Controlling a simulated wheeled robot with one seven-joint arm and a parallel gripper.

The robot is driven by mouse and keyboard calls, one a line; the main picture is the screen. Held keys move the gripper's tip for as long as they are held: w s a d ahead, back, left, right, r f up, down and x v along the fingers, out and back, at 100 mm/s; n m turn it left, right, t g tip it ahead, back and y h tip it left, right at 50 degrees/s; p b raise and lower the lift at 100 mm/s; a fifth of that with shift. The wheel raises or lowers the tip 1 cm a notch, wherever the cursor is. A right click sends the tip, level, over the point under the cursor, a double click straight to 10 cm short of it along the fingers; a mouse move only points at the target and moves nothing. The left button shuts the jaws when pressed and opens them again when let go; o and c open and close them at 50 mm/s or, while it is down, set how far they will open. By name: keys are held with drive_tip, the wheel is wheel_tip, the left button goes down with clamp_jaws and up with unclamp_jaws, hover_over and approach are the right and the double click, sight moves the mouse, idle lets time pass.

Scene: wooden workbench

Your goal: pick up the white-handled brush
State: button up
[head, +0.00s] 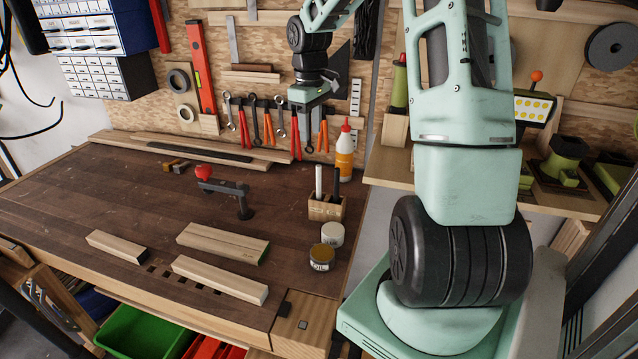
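A white handle (318,182), which I take for the white-handled brush, stands upright in a small wooden holder (327,209) at the right end of the workbench. Its lower end is hidden inside the holder. A black handle (336,183) stands close beside it on the right. My gripper (307,122) is in the air above and slightly left of the handles, apart from them. It points downward in front of the tool wall. Its fingers are small and blend with the tools behind, so their opening is unclear. I see nothing hanging from it.
A glue bottle (345,150) stands behind the holder. A white-lidded jar (332,234) and an oil tin (322,257) stand in front. A red-knobbed clamp (226,190) and wooden blocks (222,243) are to the left. Bare benchtop (100,195) lies farther left.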

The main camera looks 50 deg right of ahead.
drive_tip(key=d, duration=0.2)
drive_tip(key=p, duration=0.3)
approach(319, 180)
drive_tip(key=f, duration=0.5)
drive_tip(key=shift+w+d+f, duration=0.1)
drive_tip(key=shift+d+f, duration=0.1)
drive_tip(key=shift+d, duration=0.2)
drive_tip(key=shift+w+a+f+p, duration=0.15)
drive_tip(key=shift+f+p, duration=0.75)
drive_tip(key=shift+f, duration=1.7)
drive_tip(key=shift+c, duration=0.2)
clamp_jaws()
